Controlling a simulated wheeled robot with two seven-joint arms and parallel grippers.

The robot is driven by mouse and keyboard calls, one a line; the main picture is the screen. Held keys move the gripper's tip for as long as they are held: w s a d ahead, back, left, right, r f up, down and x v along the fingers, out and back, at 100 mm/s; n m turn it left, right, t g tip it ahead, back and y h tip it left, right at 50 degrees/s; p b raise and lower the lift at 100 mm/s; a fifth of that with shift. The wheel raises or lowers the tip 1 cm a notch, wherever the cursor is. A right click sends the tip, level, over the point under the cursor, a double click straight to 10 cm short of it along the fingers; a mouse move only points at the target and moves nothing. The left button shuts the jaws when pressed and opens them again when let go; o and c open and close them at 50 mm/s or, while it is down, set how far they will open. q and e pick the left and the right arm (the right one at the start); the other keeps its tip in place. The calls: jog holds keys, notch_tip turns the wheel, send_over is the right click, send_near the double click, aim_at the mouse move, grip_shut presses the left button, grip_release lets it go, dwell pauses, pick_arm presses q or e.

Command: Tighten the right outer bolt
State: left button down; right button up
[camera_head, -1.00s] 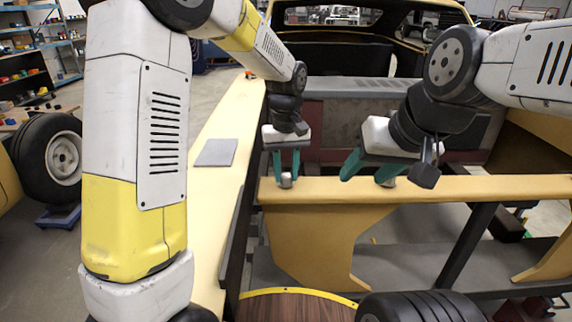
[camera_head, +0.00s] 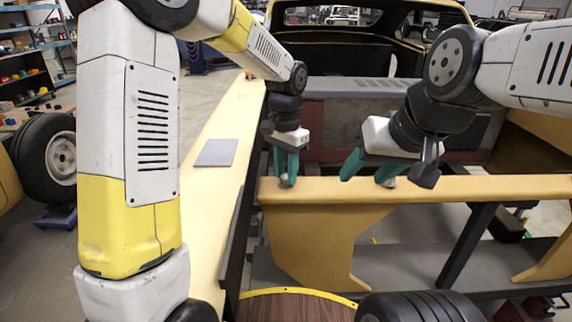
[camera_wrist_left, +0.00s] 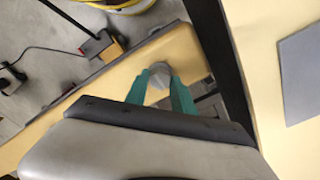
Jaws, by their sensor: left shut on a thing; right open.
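A small grey bolt (camera_head: 284,183) stands near the left end of the yellow beam (camera_head: 460,188). My left gripper (camera_head: 287,176) points down at it, its teal fingers shut on the bolt head. The left wrist view shows the round grey head (camera_wrist_left: 158,76) between the fingertips (camera_wrist_left: 160,82). A second bolt (camera_head: 391,183) sits further right on the beam, partly hidden by a finger of my right gripper (camera_head: 367,173). That gripper is open, its fingers spread, with one fingertip close beside this bolt. I cannot tell whether they touch.
A grey flat pad (camera_head: 215,152) lies on the pale yellow panel (camera_head: 205,190) to the left. A wood-topped round piece (camera_head: 295,307) and a black wheel (camera_head: 420,307) are in front, below the beam. Another wheel (camera_head: 50,158) stands at the far left.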

aim_at(286, 176)
pick_arm(q)
jog(key=m, duration=0.4)
jog(key=shift+w+r+m, duration=0.1)
jog(key=shift+r+m, duration=0.05)
jog(key=shift+m, duration=0.15)
jog(key=m, duration=0.4)
jog(key=shift+m, duration=0.3)
jog(key=m, duration=0.9)
jog(key=shift+m, duration=0.3)
jog(key=c, duration=1.1)
grip_release()
jog(key=shift+o, duration=0.2)
jog(key=shift+r, duration=3.8)
